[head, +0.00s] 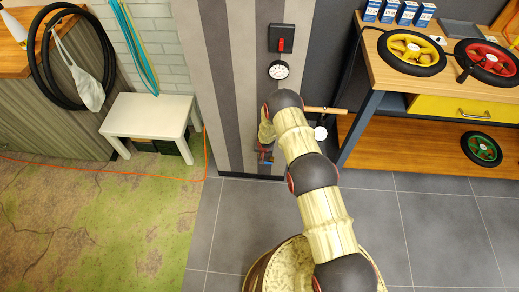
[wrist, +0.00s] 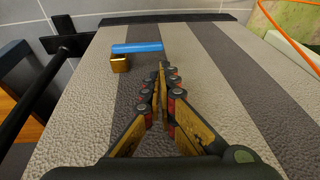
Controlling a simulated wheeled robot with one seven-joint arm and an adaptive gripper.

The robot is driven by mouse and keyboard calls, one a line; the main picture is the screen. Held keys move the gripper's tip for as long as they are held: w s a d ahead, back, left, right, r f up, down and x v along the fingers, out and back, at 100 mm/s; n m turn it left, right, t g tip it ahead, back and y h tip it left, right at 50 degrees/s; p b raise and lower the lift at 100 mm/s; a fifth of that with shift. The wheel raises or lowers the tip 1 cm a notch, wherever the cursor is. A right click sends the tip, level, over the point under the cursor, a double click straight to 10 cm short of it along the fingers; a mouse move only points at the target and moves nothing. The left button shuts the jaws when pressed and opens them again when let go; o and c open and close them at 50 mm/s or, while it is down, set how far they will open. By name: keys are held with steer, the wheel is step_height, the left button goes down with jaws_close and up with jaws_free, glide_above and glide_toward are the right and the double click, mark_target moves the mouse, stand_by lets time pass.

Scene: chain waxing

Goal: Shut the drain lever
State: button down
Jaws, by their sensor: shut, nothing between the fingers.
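The drain lever (wrist: 138,47) is a blue bar lying crosswise in the wrist view. A brass valve block (wrist: 120,63) sits at its left part, against the grey striped wall panel. My gripper (wrist: 162,72) is shut and empty, its fingers together. In the picture, the fingertips are just below the blue bar and right of the brass block; whether they touch the lever is not clear. In the head view my gripper (head: 266,150) is low at the striped panel, and my arm hides much of that spot.
A red switch (head: 282,45) and a round gauge (head: 279,70) are on the panel above. A wooden workbench (head: 440,75) with wheels stands right. A white stool (head: 150,112) stands left. An orange cord (head: 100,167) runs along the floor. The grey tiled floor (head: 450,230) is open.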

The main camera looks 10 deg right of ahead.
steer(key=shift+r, duration=0.85)
step_height(320, 180, up, 8)
steer(key=s+a+p, duration=0.1)
steer(key=s+a, duration=0.1)
steer(key=shift+s+a+r, duration=0.15)
steer(key=shift+r, duration=0.1)
